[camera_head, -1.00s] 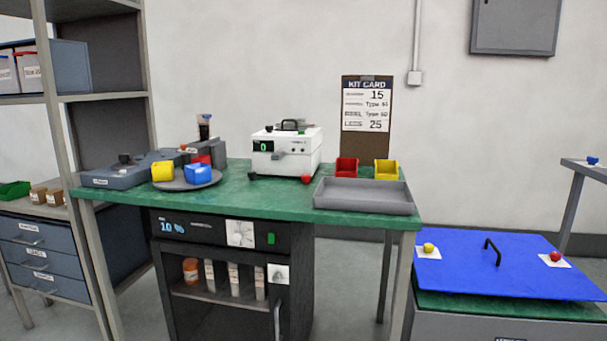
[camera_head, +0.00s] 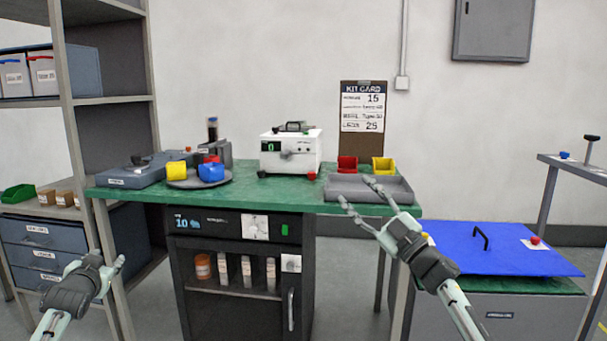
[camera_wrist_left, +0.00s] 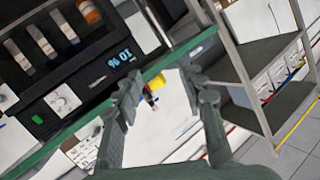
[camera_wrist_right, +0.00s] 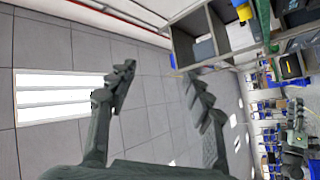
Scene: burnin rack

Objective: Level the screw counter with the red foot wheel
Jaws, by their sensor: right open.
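The screw counter (camera_head: 287,155) is a white box with a green lit display and a dark handle on top. It stands towards the back of the green-topped table. The red foot wheel (camera_head: 311,176) is at its lower front right corner. I cannot tell from here whether the counter is tilted. My right gripper (camera_head: 358,190) is open and empty, by the front of the grey tray and right of the wheel, apart from it. My left gripper (camera_head: 118,263) is open and empty, below the table's left front edge. Its spread fingers also show in the left wrist view (camera_wrist_left: 162,82).
The grey tray (camera_head: 340,188) lies on the right of the green table (camera_head: 270,197), with red (camera_head: 347,164) and yellow (camera_head: 383,165) bins behind it. A round turntable (camera_head: 190,184) carries bins at left. A blue panel (camera_head: 500,262) lies at right. Shelving (camera_head: 105,100) stands at left.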

